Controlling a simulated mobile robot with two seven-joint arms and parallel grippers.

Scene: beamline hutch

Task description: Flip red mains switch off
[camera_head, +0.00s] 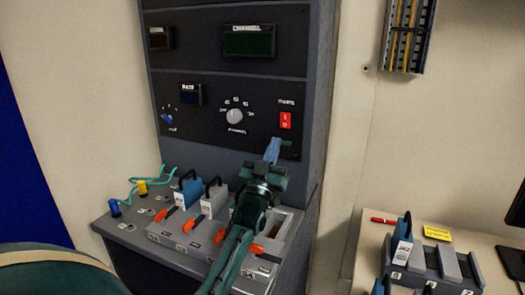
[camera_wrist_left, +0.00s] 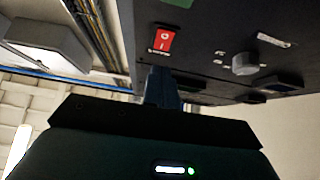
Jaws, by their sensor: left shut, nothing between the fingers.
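The red mains switch (camera_head: 285,120) is a small upright rocker on the black rack panel (camera_head: 262,98), at its right side under a small white label. It also shows in the left wrist view (camera_wrist_left: 162,41), near the top middle. My left gripper (camera_head: 272,150) is shut and empty, its blue fingertips just below and slightly left of the switch in the head view. In the left wrist view its fingers (camera_wrist_left: 160,85) point up at the panel below the switch. I cannot tell whether the fingertips touch the panel. My right gripper is not in view.
A round channel knob (camera_head: 235,116) sits left of the switch. Below, the sloped console (camera_head: 130,235) holds blue and grey modules with orange levers and teal cables. On the right, a table (camera_head: 370,240) carries a module rack (camera_head: 440,265) and a yellow label (camera_head: 437,233).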

